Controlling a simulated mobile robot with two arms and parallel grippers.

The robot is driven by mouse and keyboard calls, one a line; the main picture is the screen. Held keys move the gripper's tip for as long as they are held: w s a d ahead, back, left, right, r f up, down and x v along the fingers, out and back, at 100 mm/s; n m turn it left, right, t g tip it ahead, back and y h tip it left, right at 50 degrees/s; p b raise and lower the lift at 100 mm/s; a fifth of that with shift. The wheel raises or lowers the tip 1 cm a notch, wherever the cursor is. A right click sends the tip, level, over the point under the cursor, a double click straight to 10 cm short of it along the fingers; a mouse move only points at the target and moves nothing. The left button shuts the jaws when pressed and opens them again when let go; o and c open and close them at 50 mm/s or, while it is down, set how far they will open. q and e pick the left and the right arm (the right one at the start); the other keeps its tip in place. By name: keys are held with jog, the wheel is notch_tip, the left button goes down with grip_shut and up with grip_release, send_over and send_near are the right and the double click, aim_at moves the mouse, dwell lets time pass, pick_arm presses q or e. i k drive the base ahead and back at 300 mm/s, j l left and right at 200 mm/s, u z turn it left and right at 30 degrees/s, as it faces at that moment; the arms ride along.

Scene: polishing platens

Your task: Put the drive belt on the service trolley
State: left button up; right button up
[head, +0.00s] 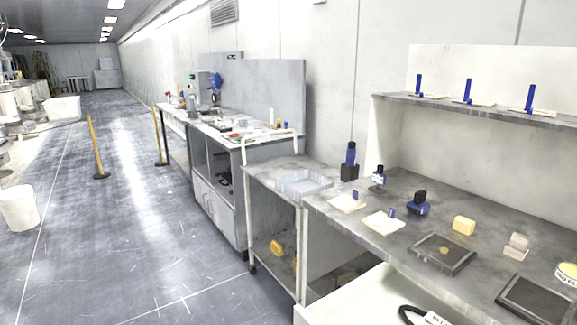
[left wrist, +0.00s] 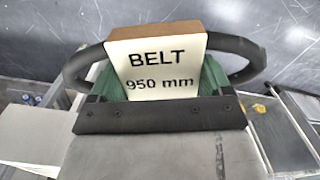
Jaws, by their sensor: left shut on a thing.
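The drive belt (left wrist: 85,68) is a black loop around a pale block marked "BELT 950 mm". My left gripper (left wrist: 150,95), with green fingers, is shut on this block in the left wrist view. The belt's loop sticks out on both sides. In the head view a black loop with a white label (head: 437,319) is cut off by the bottom edge; I cannot tell whether it is the held belt. The service trolley (head: 263,180), grey with a white handle and castors, stands left of the long bench. My right gripper is not in view.
A shallow tray (head: 305,184) takes up part of the trolley top. A yellow item (head: 276,248) lies on its lower shelf. The bench (head: 400,240) holds several small parts and dark plates. A pale drawer-like surface (head: 365,300) juts out below.

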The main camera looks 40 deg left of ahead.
aim_at(282, 168)
jog(key=i+j, duration=0.15)
jog(key=j, duration=0.3)
jog(key=i+j+z, duration=0.1)
jog(key=j, duration=0.3)
jog(key=i+j, duration=0.15)
jog(key=j, duration=0.3)
jog(key=i+j+z, duration=0.1)
jog(key=j, duration=0.35)
jog(key=i+j, duration=0.15)
jog(key=j, duration=0.3)
jog(key=i+j+z, duration=0.1)
jog(key=j, duration=0.3)
